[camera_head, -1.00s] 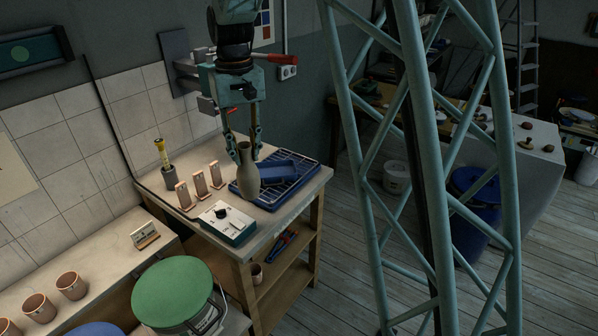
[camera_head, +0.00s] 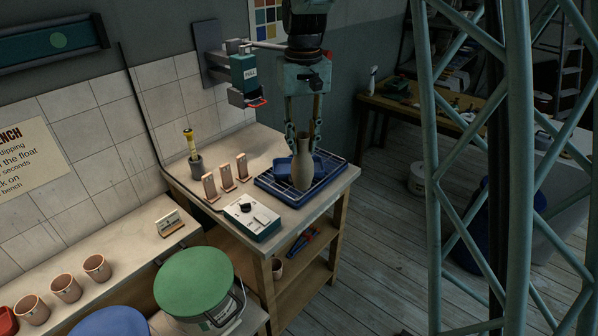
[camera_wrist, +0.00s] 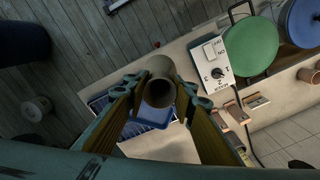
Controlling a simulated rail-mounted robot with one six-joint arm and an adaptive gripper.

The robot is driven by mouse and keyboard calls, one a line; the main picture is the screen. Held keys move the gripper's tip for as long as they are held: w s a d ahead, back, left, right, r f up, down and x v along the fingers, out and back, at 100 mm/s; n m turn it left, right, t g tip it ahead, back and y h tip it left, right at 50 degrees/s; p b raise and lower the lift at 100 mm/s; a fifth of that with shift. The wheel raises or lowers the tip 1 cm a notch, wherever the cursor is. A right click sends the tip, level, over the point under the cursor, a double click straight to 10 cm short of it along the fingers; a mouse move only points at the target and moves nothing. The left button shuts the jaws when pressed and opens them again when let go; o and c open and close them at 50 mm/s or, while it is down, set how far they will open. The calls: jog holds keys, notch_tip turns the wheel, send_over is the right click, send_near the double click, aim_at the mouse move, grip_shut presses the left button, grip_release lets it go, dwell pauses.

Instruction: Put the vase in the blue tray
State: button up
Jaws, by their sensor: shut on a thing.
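The vase (camera_head: 303,165) is a grey-beige bottle shape with a narrow neck, upright in the head view. My gripper (camera_head: 303,138) points down and is shut on its neck. In the wrist view the vase (camera_wrist: 159,86) sits between the fingers of my gripper (camera_wrist: 160,92), its round mouth showing. The small blue tray (camera_head: 283,169) lies on the rack, partly hidden behind the vase. It also shows in the wrist view (camera_wrist: 147,119) beneath the vase. The vase overlaps the tray's front right part; I cannot tell whether its base touches anything.
The dark blue wire rack (camera_head: 266,189) lies on the bench. To its left are a white control box (camera_head: 252,218), several small upright tiles (camera_head: 227,179) and a yellow-handled tool in a holder (camera_head: 193,155). A green-lidded bucket (camera_head: 194,281) stands in front.

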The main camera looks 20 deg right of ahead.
jog(key=shift+w+a+r+m+p, duration=0.1)
jog(key=shift+w+a+m+p, duration=0.25)
jog(key=shift+a+m+p, duration=0.45)
jog(key=w+a+f+m+p, duration=0.1)
jog(key=w+a+m+p, duration=0.2)
jog(key=a+m+p, duration=0.4)
jog(key=shift+f+m+p, duration=0.3)
jog(key=shift+m+p, duration=0.9)
jog(key=shift+p, duration=0.95)
jog(key=shift+w, duration=0.1)
jog(key=w+d+p, duration=0.1)
jog(key=w+d, duration=0.3)
jog(key=w, duration=0.2)
jog(key=w+d+f+p, duration=0.1)
jog(key=w+d, duration=0.3)
jog(key=w, duration=0.2)
jog(key=shift+w+f, duration=0.15)
jog(key=shift+w, duration=0.15)
jog(key=shift+w+d, duration=0.1)
jog(key=shift+d, duration=0.05)
